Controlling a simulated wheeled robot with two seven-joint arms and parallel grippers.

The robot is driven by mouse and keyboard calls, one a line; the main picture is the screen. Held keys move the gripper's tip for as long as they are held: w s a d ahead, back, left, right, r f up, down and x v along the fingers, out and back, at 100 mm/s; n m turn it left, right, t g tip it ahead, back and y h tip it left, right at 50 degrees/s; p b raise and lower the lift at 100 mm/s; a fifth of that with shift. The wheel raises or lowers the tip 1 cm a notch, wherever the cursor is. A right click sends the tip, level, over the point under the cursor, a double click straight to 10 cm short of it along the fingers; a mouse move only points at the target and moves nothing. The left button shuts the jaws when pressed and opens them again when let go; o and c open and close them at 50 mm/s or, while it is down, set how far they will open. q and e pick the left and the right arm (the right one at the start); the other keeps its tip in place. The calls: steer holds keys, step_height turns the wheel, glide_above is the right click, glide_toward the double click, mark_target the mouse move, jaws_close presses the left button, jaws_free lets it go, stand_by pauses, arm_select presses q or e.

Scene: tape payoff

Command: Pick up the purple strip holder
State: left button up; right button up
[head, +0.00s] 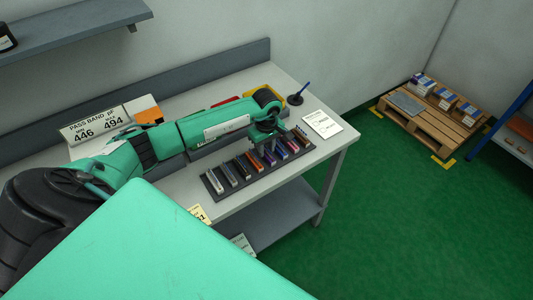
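The purple strip holder (281,152) lies in a dark rack (218,193) on the grey workbench, toward the right end of a row of several strip holders. My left gripper (267,149) points down just above the back of the rack, close to the purple holder and the blue one beside it. Its fingers look apart, with nothing seen between them. The gripper hides the back ends of some holders. I cannot tell whether it touches any of them. My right gripper is not in view.
An orange holder (255,162) and other holders share the rack. A white card (322,124) and a pen stand (296,99) are to the right. A yellow tray (265,92) lies behind my arm. A pallet with boxes (425,122) stands on the open green floor.

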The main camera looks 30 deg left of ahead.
arm_select(q)
steer(key=shift+c, duration=0.4)
steer(key=shift+s, duration=0.1)
jaws_close()
